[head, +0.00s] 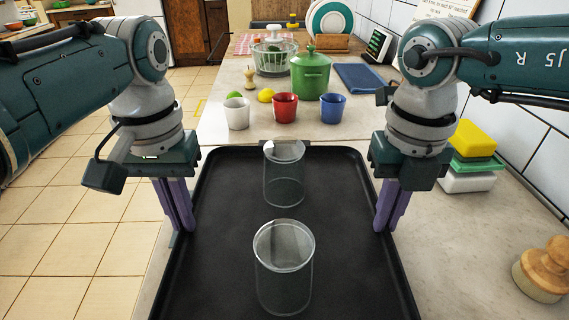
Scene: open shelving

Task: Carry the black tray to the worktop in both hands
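The black tray (225,215) lies in the lower middle of the head view, over the near part of the pale worktop (460,240). It looks level. Two clear glasses stand upright on it, a far one (284,180) and a near one (283,275). My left gripper (183,228) is at the tray's left rim, its purple fingers close together on it. My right gripper (384,226) is on the right rim in the same way. The fingertips are partly hidden by the rim. I cannot tell whether the tray touches the worktop.
Beyond the tray stand white (237,114), red (285,106) and blue (333,109) cups, a green pot (310,76) and a lemon (266,95). Stacked sponges (473,140) and a wooden-handled brush (543,270) are on the right. Tiled floor lies left; a wall runs right.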

